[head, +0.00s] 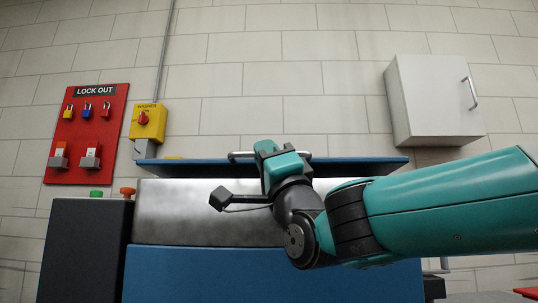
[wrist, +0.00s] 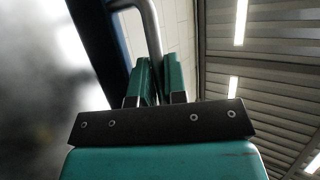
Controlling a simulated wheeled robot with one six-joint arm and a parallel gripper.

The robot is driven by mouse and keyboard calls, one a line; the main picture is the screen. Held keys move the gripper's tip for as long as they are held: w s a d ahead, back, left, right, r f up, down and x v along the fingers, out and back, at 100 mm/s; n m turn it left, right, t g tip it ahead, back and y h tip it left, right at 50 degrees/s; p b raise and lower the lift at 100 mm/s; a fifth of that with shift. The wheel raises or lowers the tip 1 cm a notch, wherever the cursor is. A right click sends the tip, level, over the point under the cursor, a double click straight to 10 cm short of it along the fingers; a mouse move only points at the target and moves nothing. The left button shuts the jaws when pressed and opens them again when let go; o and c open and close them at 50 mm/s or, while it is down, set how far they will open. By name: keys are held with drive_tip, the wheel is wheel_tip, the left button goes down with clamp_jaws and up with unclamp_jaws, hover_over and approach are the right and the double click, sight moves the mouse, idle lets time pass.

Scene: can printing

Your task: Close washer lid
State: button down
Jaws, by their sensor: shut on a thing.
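The washer (head: 205,210) stands in front of me, with a grey metal upper front and a blue lower panel. Its blue lid (head: 360,167) shows as a thin band above the metal front, seen nearly edge-on. How far the lid stands open cannot be told. A metal bar handle (head: 240,154) runs along the lid's edge. My gripper (head: 268,148) is at the middle of this handle and shut on it. In the wrist view, the handle (wrist: 151,30) runs down between the two teal fingers of my gripper (wrist: 158,82). The fingers hide part of the handle.
A dark control box (head: 85,250) with green and orange buttons stands at the washer's left. A yellow washer switch (head: 147,122) and a red lock-out board (head: 88,135) are on the wall. A white cabinet (head: 432,98) hangs at the right.

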drive_tip(key=shift+f+b, duration=0.9)
drive_tip(key=shift+f, duration=0.7)
drive_tip(key=shift+f, duration=0.15)
drive_tip(key=c, duration=1.2)
unclamp_jaws()
drive_tip(key=b+v, duration=0.7)
drive_tip(key=v, duration=1)
drive_tip(key=shift+s, duration=0.15)
